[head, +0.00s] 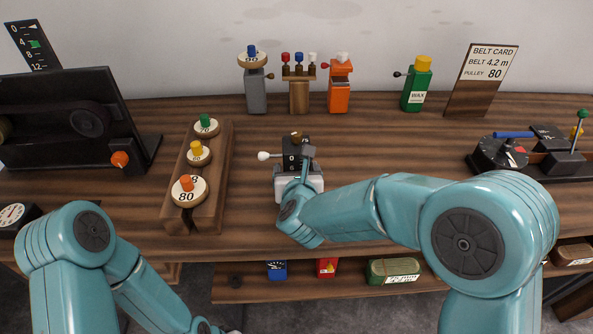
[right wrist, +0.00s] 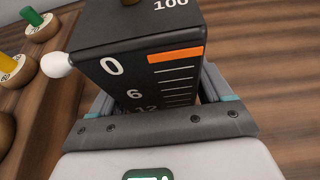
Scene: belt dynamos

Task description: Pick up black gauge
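The black gauge (head: 291,148) stands on the bench in the middle, with a white knob on its left side. In the right wrist view the gauge (right wrist: 140,62) shows a 0, 6, 12 scale and an orange bar. My right gripper (head: 306,160) is at the gauge's near side, its fingers on either side of the body. I cannot tell whether they press on it. The right gripper (right wrist: 160,98) hides the gauge's lower part. My left arm is low at the left; only a sliver of its wrist end shows at the bottom edge, its fingers out of sight.
A wooden rack (head: 182,213) with several numbered pulleys stands left of the gauge. Grey (head: 256,93), orange (head: 340,97) and green (head: 414,92) devices stand behind it. A dial device (head: 499,154) is at the right. A lower shelf (head: 340,292) holds small boxes.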

